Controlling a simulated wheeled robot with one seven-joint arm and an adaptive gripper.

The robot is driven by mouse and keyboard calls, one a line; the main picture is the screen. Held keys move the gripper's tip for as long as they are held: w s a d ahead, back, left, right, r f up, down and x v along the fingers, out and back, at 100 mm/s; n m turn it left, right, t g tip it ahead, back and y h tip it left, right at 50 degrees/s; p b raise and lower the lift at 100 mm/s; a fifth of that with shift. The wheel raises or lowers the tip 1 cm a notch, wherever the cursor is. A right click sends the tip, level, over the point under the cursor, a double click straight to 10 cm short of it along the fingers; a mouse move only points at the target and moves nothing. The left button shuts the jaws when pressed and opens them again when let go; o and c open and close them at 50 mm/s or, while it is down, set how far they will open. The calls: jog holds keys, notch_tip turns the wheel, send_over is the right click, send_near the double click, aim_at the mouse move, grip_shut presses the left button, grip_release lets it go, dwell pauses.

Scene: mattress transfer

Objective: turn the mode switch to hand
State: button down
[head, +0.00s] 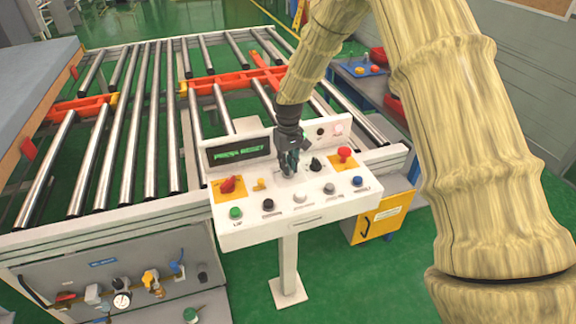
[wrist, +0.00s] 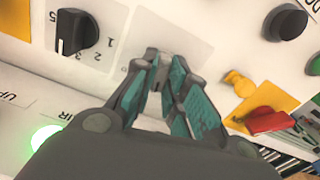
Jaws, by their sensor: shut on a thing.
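A white control panel (head: 325,206) stands on a post in front of the roller conveyor. My gripper (head: 289,166) is down on the middle of its sloped face. In the wrist view my gripper (wrist: 166,75) has its teal-padded fingers closed around a small grey knob (wrist: 155,56) on a pale label plate, which I take as the mode switch. The fingers hide most of it, so I cannot read its position or its labels. A black selector knob (head: 315,163) sits to the right of my gripper; in the wrist view (wrist: 76,32) its numbers 1, 2, 3 show.
A display (head: 238,151) reads "PRESS RESET". A red switch (head: 229,185) on a yellow plate and a yellow knob (head: 259,184) are to the left, a red mushroom button (head: 344,152) to the right. Several push buttons line the front edge. A mattress (head: 38,85) lies at far left.

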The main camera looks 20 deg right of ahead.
jog(key=shift+m, duration=0.9)
jog(key=shift+r, duration=0.1)
jog(key=c, duration=1.4)
grip_release()
jog(key=shift+c, duration=0.2)
notch_tip(320, 180, up, 12)
jog(key=shift+d, duration=0.1)
